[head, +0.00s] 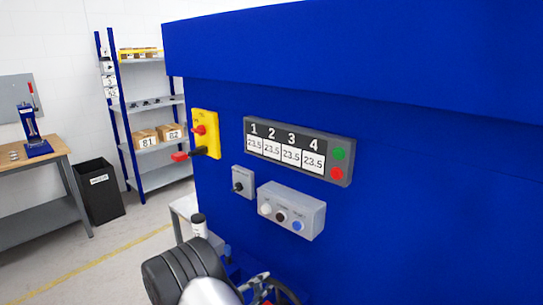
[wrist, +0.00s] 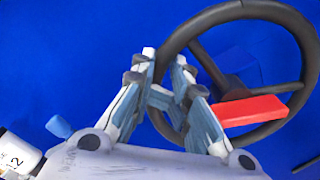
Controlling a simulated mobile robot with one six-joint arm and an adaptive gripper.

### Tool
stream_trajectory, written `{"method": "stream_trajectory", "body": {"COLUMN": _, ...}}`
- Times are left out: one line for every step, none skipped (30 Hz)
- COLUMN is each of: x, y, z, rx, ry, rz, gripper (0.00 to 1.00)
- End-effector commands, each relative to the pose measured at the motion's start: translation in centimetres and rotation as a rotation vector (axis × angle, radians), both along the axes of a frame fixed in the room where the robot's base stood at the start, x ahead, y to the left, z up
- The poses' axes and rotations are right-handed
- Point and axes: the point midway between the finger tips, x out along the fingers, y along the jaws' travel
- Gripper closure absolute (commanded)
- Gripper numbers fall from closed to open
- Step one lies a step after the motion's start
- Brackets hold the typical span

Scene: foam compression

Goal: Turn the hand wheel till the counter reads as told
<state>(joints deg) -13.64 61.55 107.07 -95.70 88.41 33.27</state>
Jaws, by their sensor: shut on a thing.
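The hand wheel (wrist: 303,40) is a dark ring with spokes and a red bar (wrist: 250,110) across its lower right, in front of a blue panel in the wrist view. My gripper (wrist: 164,62) is shut on the left part of its rim, one finger on each side. In the head view part of the wheel (head: 290,292) shows at the bottom edge, partly hidden by my arm and gripper (head: 262,285). A display (head: 298,152) on the blue machine has columns 1, 2, 3 and 4, each reading 23.5. I cannot tell whether it is the wheel's counter.
The blue machine (head: 420,190) fills the right side. It carries a button box (head: 292,209), a small switch (head: 242,182) and a yellow switch plate (head: 206,134). A white bottle (head: 199,228) stands close to my arm. A bin (head: 99,192), shelf and workbench stand left.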

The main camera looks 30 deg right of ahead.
Motion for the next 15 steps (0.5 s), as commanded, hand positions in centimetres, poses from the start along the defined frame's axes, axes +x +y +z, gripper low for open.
{"method": "stream_trajectory", "body": {"x": 0.7, "y": 0.3, "z": 0.8, "rx": -0.012, "ry": -0.015, "rz": 0.013, "gripper": 1.0}}
{"method": "stream_trajectory", "body": {"x": 0.8, "y": 0.4, "z": 0.8, "rx": -0.015, "ry": -0.007, "rz": 0.014, "gripper": 1.0}}
{"method": "stream_trajectory", "body": {"x": 0.9, "y": 0.4, "z": 0.6, "rx": -0.02, "ry": 0.009, "rz": 0.014, "gripper": 1.0}}
{"method": "stream_trajectory", "body": {"x": 1.0, "y": 0.4, "z": 0.5, "rx": -0.026, "ry": 0.023, "rz": 0.014, "gripper": 1.0}}
{"method": "stream_trajectory", "body": {"x": 1.1, "y": 0.5, "z": 0.4, "rx": -0.033, "ry": 0.041, "rz": 0.015, "gripper": 1.0}}
{"method": "stream_trajectory", "body": {"x": 1.2, "y": 0.5, "z": 0.2, "rx": -0.041, "ry": 0.068, "rz": 0.014, "gripper": 1.0}}
{"method": "stream_trajectory", "body": {"x": 1.4, "y": 0.6, "z": 0.0, "rx": -0.049, "ry": 0.087, "rz": 0.014, "gripper": 1.0}}
{"method": "stream_trajectory", "body": {"x": 1.5, "y": 0.6, "z": -0.1, "rx": -0.056, "ry": 0.105, "rz": 0.014, "gripper": 1.0}}
{"method": "stream_trajectory", "body": {"x": 1.6, "y": 0.7, "z": -0.3, "rx": -0.065, "ry": 0.131, "rz": 0.015, "gripper": 1.0}}
{"method": "stream_trajectory", "body": {"x": 1.7, "y": 0.7, "z": -0.4, "rx": -0.071, "ry": 0.15, "rz": 0.014, "gripper": 1.0}}
{"method": "stream_trajectory", "body": {"x": 1.8, "y": 0.7, "z": -0.5, "rx": -0.078, "ry": 0.166, "rz": 0.014, "gripper": 1.0}}
{"method": "stream_trajectory", "body": {"x": 1.9, "y": 0.8, "z": -0.7, "rx": -0.085, "ry": 0.185, "rz": 0.014, "gripper": 1.0}}
{"method": "stream_trajectory", "body": {"x": 2.0, "y": 0.8, "z": -0.7, "rx": -0.089, "ry": 0.198, "rz": 0.014, "gripper": 1.0}}
{"method": "stream_trajectory", "body": {"x": 2.1, "y": 0.8, "z": -0.8, "rx": -0.093, "ry": 0.207, "rz": 0.015, "gripper": 1.0}}
{"method": "stream_trajectory", "body": {"x": 2.1, "y": 0.9, "z": -0.8, "rx": -0.096, "ry": 0.217, "rz": 0.015, "gripper": 1.0}}
